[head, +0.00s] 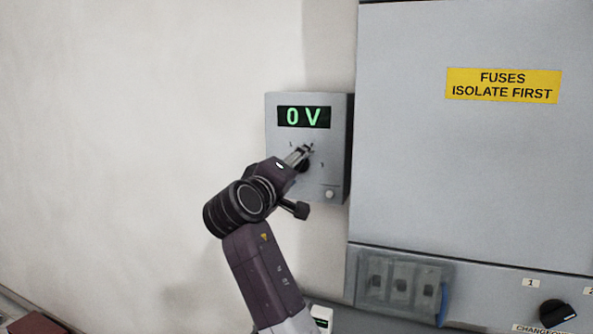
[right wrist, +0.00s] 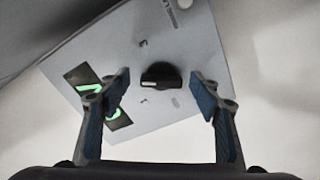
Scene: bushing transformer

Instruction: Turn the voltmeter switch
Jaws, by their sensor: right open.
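The voltmeter (head: 278,150) is a grey box on the wall, and its green display reads 0 V. Its switch (right wrist: 161,75) is a round black knob with a raised grip bar, seen in the right wrist view. In the head view my right gripper mostly covers the knob. My right gripper (head: 304,151) is in front of the voltmeter's face. In the right wrist view its two blue-padded fingers (right wrist: 160,88) are spread wide, one on each side of the knob, with a clear gap to it. My left gripper is in neither view.
A large grey cabinet (head: 415,150) with a yellow fuse warning label (head: 503,85) stands close to the right of the voltmeter. Below are a clear-covered fuse panel (head: 400,283) and a black changeover knob (head: 557,313). The wall at left is bare.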

